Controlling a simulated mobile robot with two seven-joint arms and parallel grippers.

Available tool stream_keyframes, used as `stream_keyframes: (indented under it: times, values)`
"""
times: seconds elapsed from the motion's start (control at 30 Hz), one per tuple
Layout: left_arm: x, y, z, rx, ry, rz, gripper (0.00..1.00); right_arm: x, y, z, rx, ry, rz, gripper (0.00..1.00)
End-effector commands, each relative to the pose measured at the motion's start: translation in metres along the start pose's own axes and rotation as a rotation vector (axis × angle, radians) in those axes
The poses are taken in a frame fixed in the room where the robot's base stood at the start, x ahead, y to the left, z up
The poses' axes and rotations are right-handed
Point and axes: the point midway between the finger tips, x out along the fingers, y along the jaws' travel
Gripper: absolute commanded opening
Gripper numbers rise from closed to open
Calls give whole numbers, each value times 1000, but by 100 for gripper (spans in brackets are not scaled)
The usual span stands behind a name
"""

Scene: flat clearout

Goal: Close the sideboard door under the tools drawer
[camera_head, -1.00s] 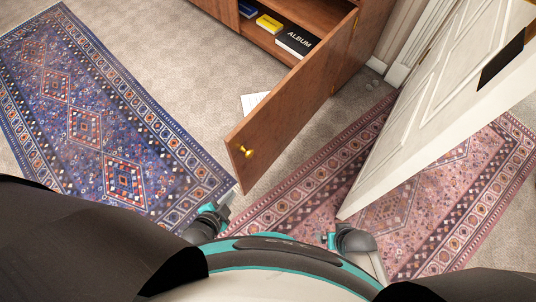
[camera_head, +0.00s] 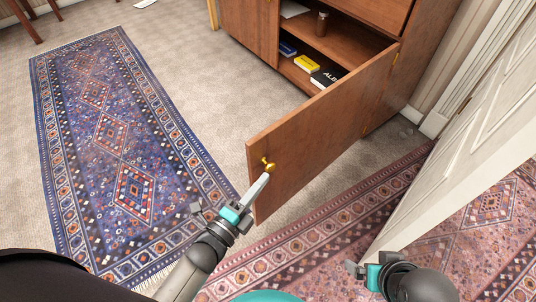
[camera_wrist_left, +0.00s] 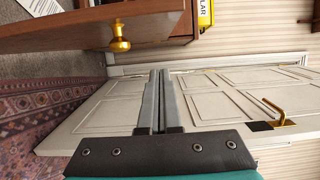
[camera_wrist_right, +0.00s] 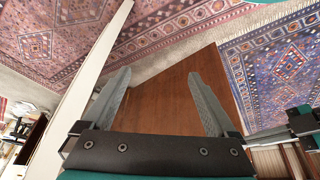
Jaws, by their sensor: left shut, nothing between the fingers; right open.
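The sideboard door (camera_head: 318,132) is brown wood and stands wide open, hinged at its far right edge. Its brass knob (camera_head: 268,164) is near the free edge; the knob also shows in the left wrist view (camera_wrist_left: 120,38). My left gripper (camera_head: 262,182) is shut and empty, its tips just below the knob in the head view; I cannot tell whether they touch the door. My right gripper (camera_head: 362,268) is low at the right, away from the door. In the right wrist view its fingers (camera_wrist_right: 160,92) are open and empty, with brown wood beyond them.
The sideboard (camera_head: 352,45) holds a black album (camera_head: 326,78), a yellow box (camera_head: 307,63) and a brown jar (camera_head: 322,24) inside. A white room door (camera_head: 480,125) stands at the right. A blue rug (camera_head: 115,130) and a pink rug (camera_head: 330,235) cover the floor.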

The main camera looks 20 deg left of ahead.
Motion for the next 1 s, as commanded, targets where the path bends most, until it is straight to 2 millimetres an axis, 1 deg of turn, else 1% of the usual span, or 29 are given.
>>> stream_keyframes:
  times: [0.03,0.17,0.2,0.3,0.57,0.6,0.8,1.0]
  values:
    - [10,1,0,0,1,-3,0,-3,0,-1,0,8,1,92]
    - [32,2,0,-1,1,-3,0,-17,1,-5,1,31,2,92]
    - [42,2,0,-1,1,-4,0,-17,-1,-8,-2,52,-3,92]
    - [60,3,0,-1,0,-1,0,-18,-6,-15,-8,109,-16,92]
    - [82,2,1,-2,-1,1,0,-5,-22,-34,-18,252,-56,92]
    - [82,2,7,0,-1,2,0,-4,-25,-36,-19,274,-62,92]
    - [86,3,25,-1,0,3,0,1,-36,-48,-21,376,-91,92]
    - [88,2,35,-2,0,3,0,2,-44,-55,-20,444,-111,92]
